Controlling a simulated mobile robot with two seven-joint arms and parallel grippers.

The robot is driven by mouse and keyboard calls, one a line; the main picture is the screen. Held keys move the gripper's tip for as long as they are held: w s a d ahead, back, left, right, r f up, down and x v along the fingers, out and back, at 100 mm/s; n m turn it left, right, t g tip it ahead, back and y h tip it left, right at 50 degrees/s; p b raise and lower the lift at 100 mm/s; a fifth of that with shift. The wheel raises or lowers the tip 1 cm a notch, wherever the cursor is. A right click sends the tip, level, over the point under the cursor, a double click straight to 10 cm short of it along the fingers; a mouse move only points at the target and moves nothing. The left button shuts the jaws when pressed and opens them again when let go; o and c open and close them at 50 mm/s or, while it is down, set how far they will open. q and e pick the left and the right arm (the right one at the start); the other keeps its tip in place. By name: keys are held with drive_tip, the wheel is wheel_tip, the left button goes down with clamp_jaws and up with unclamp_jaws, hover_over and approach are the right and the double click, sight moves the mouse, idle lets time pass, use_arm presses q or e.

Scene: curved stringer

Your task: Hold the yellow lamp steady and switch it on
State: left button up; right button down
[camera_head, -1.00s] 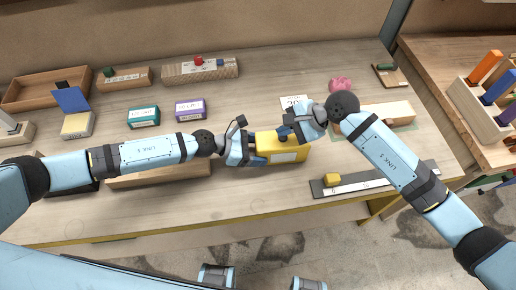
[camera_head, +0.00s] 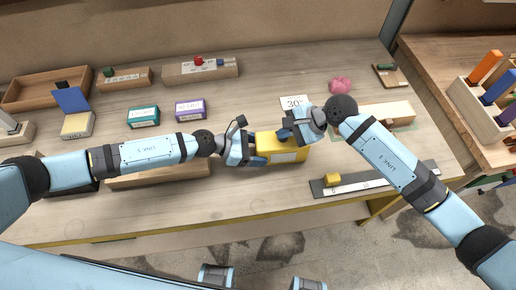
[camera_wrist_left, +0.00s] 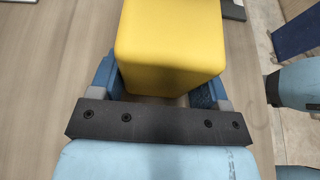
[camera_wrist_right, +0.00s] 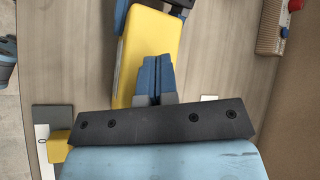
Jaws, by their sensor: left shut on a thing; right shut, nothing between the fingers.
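The yellow lamp (camera_head: 280,150) is a box-like yellow body with a pale label on its front, lying on the workbench. My left gripper (camera_head: 254,149) is shut on its left end; in the left wrist view the fingers lie on both sides of the yellow body (camera_wrist_left: 170,45). My right gripper (camera_head: 288,134) is shut and empty at the top of the lamp's right part. In the right wrist view its closed blue fingertips (camera_wrist_right: 154,62) overlap the edge of the lamp (camera_wrist_right: 128,60). The switch is hidden, and I cannot tell whether the fingertips touch the lamp.
A ruler-like strip with a small yellow block (camera_head: 333,179) lies at the front right. A card marked 30 (camera_head: 294,102), a pink object (camera_head: 340,85) and a wooden block (camera_head: 388,115) lie behind. Teal (camera_head: 143,116) and purple (camera_head: 190,108) boxes stand at the back left.

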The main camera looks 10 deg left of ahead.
drive_tip(key=shift+r, duration=0.6)
wheel_tip(320, 180, up, 6)
idle(0.8)
use_arm(q)
drive_tip(key=o, duration=1.4)
drive_tip(key=shift+v, duration=2.5)
